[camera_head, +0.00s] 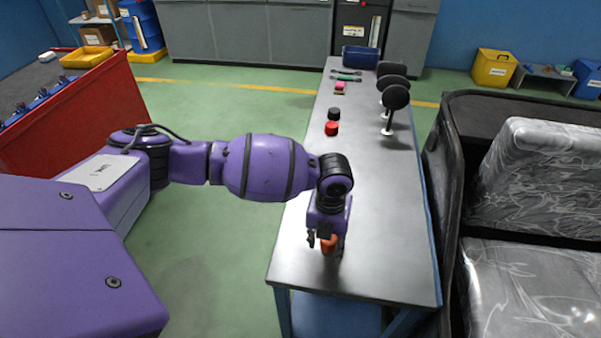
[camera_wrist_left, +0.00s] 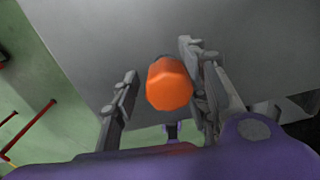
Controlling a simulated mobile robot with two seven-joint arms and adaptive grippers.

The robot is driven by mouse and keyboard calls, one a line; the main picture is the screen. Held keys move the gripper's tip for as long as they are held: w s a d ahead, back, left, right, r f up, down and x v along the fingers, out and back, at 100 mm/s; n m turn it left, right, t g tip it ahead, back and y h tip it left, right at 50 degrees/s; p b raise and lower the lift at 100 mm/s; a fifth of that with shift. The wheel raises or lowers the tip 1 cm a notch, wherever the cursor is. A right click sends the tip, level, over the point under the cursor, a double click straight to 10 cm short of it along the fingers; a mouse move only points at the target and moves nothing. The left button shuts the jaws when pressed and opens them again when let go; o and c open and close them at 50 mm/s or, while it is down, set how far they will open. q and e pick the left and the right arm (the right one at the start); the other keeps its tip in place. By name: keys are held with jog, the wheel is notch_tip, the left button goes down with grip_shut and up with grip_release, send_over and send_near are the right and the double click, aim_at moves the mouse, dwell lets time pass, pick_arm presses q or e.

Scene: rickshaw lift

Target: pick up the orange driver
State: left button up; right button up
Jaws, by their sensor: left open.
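The orange driver (camera_head: 329,244) stands at the near end of the grey workbench (camera_head: 385,250), partly hidden by my gripper. In the left wrist view its orange end (camera_wrist_left: 170,84) faces the camera, between the two fingers and closer to the right one. My left gripper (camera_head: 326,241) points down over the bench with its fingers on either side of the driver. In the wrist view the left gripper (camera_wrist_left: 160,90) is open, with a clear gap between the left finger and the driver. Whether the right finger touches it I cannot tell. My right gripper is not in view.
A red cap-like object (camera_head: 331,128) and a black one (camera_head: 334,114) sit farther along the bench. Black round-headed stands (camera_head: 396,98) line its right side. A blue container (camera_head: 360,56) is at the far end. A plastic-wrapped seat (camera_head: 530,280) is close on the right.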

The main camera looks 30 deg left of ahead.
pick_arm(q)
jog(key=shift+f, duration=0.25)
jog(key=shift+w+r, duration=0.1)
grip_shut()
jog(key=shift+r, duration=0.15)
